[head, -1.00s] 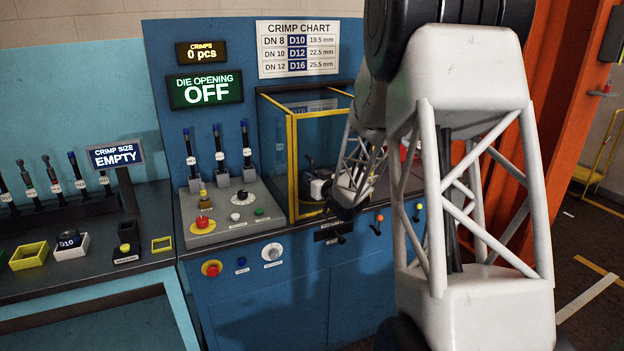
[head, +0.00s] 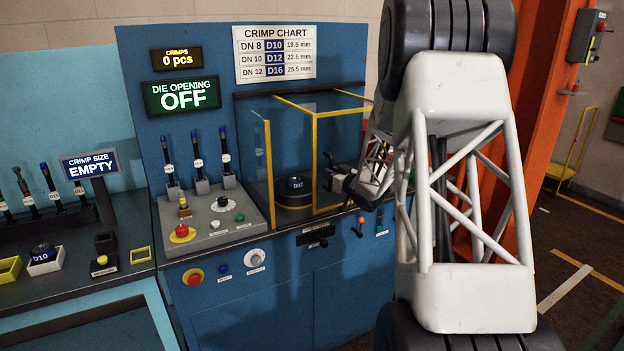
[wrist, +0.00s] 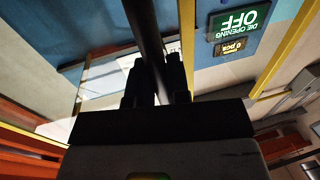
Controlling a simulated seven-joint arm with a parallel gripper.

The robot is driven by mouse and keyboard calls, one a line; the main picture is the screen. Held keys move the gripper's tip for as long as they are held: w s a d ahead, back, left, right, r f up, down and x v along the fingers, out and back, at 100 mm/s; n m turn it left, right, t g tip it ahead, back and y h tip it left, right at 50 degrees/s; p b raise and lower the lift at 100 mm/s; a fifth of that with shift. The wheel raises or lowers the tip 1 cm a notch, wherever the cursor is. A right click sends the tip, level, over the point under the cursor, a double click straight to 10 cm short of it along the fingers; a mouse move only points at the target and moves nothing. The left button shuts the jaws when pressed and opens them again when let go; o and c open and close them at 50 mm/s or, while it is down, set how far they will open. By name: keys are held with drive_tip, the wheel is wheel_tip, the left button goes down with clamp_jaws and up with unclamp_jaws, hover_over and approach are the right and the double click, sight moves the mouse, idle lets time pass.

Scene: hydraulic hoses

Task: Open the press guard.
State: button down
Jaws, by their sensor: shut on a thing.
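The press guard (head: 314,150) is a clear-panelled, yellow-framed cover on the blue press. It stands to the right of a yellow post (head: 268,165), leaving a gap at the front. A round black die holder marked D12 (head: 295,184) shows in this gap. My gripper (head: 331,173) is at the guard's front face, shut on a dark bar, which looks like the guard's handle. In the wrist view, the black bar (wrist: 147,35) runs between the two dark fingers of my gripper (wrist: 157,88). The handle's ends are hidden.
The control panel (head: 210,222) with a red button and several levers is left of the guard. An orange-knobbed lever (head: 360,222) is on the press front below my gripper. An orange column (head: 545,90) stands behind my arm. The die rack bench is at far left.

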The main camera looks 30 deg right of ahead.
sight(349, 163)
drive_tip(key=d, duration=1.1)
drive_tip(key=c, duration=1.1)
unclamp_jaws()
drive_tip(key=shift+s, duration=0.1)
drive_tip(key=s+d, duration=0.1)
drive_tip(key=s, duration=0.6)
drive_tip(key=shift+s+d, duration=0.25)
drive_tip(key=shift+d, duration=0.05)
